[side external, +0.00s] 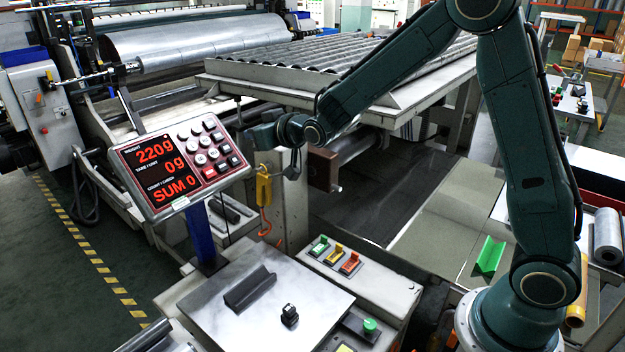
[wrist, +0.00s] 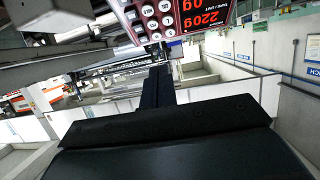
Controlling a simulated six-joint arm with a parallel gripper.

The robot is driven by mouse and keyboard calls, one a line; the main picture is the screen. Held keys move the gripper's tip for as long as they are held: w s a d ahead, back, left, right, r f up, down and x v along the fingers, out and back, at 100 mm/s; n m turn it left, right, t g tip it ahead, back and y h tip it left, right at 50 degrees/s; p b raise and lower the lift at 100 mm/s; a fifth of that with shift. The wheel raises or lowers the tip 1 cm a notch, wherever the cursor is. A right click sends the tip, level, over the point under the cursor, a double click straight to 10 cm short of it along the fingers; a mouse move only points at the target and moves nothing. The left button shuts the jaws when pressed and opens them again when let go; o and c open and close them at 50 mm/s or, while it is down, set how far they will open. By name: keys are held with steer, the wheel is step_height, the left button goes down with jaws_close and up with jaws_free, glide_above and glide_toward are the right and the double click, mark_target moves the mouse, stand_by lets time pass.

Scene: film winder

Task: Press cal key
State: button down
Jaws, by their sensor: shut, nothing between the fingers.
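The scale's display panel (side external: 180,165) stands tilted on a blue post, its red digits reading 220g, 0g and SUM 0. Its keypad (side external: 208,148) of round pale and square keys is on the right half. The labels are too small to read, so I cannot single out the cal key. My gripper (side external: 250,138) is by the panel's right edge; contact cannot be told. In the wrist view the panel (wrist: 190,18) appears upside down at the top, with keys (wrist: 150,12) left of the digits. My dark, shut fingers (wrist: 158,72) point toward it, below the keys, with nothing held.
A metal weighing plate (side external: 235,310) with a dark angled block (side external: 249,287) and a small black piece (side external: 289,315) lies below. Green, yellow and red switches (side external: 335,256) sit beside it. The roller table (side external: 340,60) stands behind.

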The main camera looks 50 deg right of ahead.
steer(key=w+a+f+t, duration=0.1)
steer(key=w+f+t, duration=0.2)
steer(key=w+f, duration=0.3)
steer(key=shift+w+a+f+n+y, duration=0.2)
steer(key=shift+a+f+n+y, duration=0.1)
steer(key=shift+f, duration=1.1)
steer(key=shift+w, duration=0.1)
glide_toward(199, 156)
steer(key=shift+w+r, duration=1.4)
steer(key=shift+w, duration=0.25)
steer(key=shift+w+f, duration=1.3)
steer(key=shift+f, duration=0.2)
